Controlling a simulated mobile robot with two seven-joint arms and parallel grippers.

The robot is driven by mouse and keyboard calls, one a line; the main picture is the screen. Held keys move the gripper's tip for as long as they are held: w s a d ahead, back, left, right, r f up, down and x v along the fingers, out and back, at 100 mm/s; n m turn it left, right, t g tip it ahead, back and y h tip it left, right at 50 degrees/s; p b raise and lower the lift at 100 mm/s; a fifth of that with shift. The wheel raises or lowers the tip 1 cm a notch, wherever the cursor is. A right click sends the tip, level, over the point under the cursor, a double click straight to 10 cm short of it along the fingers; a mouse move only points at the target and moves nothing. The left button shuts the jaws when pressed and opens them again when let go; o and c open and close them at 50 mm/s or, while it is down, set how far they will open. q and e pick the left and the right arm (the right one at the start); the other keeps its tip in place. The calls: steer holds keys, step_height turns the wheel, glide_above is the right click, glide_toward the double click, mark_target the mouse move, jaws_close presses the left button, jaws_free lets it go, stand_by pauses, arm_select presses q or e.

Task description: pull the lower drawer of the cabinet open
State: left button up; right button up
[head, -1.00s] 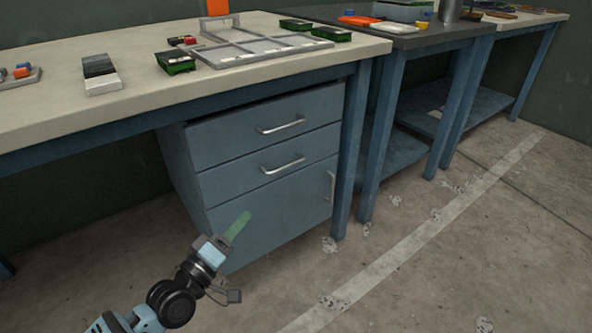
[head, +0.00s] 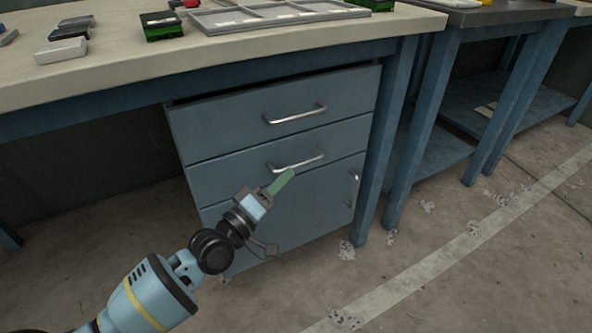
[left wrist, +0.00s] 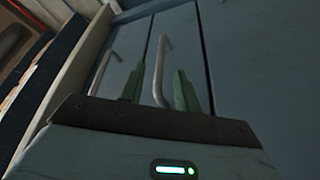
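The blue cabinet (head: 268,220) stands under the workbench, with two drawers above a door. The lower drawer (head: 225,177) is shut, and its silver bar handle (head: 303,163) shows just beyond my left fingertips. My left gripper (head: 281,182) has green fingers, reaching up toward that handle from below in the head view. In the left wrist view, the fingers (left wrist: 160,92) are apart, and the lower drawer's handle (left wrist: 158,72) shows between them. I cannot tell whether they touch it. The upper drawer's handle (left wrist: 103,73) lies left of the fingers. My right gripper is not in view.
The workbench top (head: 120,76) overhangs the cabinet and carries a grey divided tray (head: 270,17) and a green box (head: 160,27). A bench leg (head: 377,150) stands close at the cabinet's right. The floor in front is clear.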

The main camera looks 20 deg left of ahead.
mark_target(295, 167)
arm_select(q)
steer(key=shift+b+x, duration=0.5)
steer(key=shift+x, duration=1.8)
jaws_close()
